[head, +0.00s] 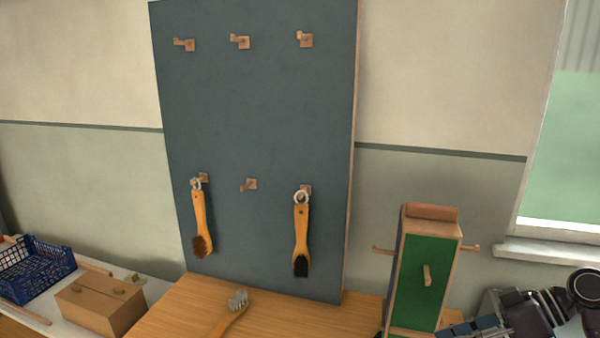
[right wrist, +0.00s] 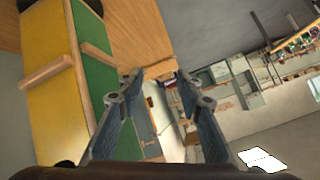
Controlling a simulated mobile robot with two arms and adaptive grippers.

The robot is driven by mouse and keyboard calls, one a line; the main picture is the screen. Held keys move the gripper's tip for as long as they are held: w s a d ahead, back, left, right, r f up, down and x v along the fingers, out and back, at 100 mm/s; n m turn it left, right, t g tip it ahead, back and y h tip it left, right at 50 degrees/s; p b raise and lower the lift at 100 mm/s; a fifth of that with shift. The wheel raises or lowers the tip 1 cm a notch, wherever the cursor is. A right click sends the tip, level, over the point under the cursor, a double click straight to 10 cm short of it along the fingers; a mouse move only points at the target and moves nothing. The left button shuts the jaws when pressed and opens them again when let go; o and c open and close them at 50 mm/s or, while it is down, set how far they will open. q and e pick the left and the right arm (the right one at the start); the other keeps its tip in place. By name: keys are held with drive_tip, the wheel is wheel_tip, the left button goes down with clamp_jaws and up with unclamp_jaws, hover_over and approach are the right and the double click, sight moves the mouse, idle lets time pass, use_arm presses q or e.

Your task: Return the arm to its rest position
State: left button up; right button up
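My right gripper (head: 490,318) is at the lower right of the head view, beside the coloured peg stand (head: 425,280) and apart from it as far as I can tell. In the right wrist view its two fingers (right wrist: 157,88) are spread, with nothing held between them. The stand's yellow and green faces (right wrist: 50,90) with wooden pegs fill the left of that view. My left gripper is not in view.
Two brushes (head: 202,222) (head: 301,238) hang on the lower outer hooks of the dark board (head: 265,110); its other hooks are empty. A grey-bristled brush (head: 230,315) lies on the wooden table.

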drive_tip(key=s+a+f+m+h, duration=0.1)
drive_tip(key=s+a+f+h, duration=0.2)
drive_tip(key=f, duration=0.4)
drive_tip(key=s+a+f+m+g+h, duration=0.1)
drive_tip(key=s+a+f, duration=0.1)
drive_tip(key=s+f, duration=0.4)
drive_tip(key=s+a+f+m+h, duration=0.1)
drive_tip(key=s+a+f, duration=0.2)
drive_tip(key=f, duration=0.5)
drive_tip(key=s+m+t+h, duration=0.2)
drive_tip(key=s+m+h, duration=0.3)
drive_tip(key=s, duration=0.9)
wheel_tip(320, 180, down, 31)
drive_tip(key=s+g+b, duration=0.1)
drive_tip(key=g+b, duration=0.1)
drive_tip(key=b, duration=0.3)
drive_tip(key=s+d+f+n+g+b, duration=0.1)
drive_tip(key=s+f+b, duration=0.4)
drive_tip(key=s+f, duration=1.2)
wheel_tip(320, 180, down, 4)
drive_tip(key=shift+s+d+f, duration=0.1)
drive_tip(key=shift+s+d, duration=0.15)
drive_tip(key=shift+d, duration=0.4)
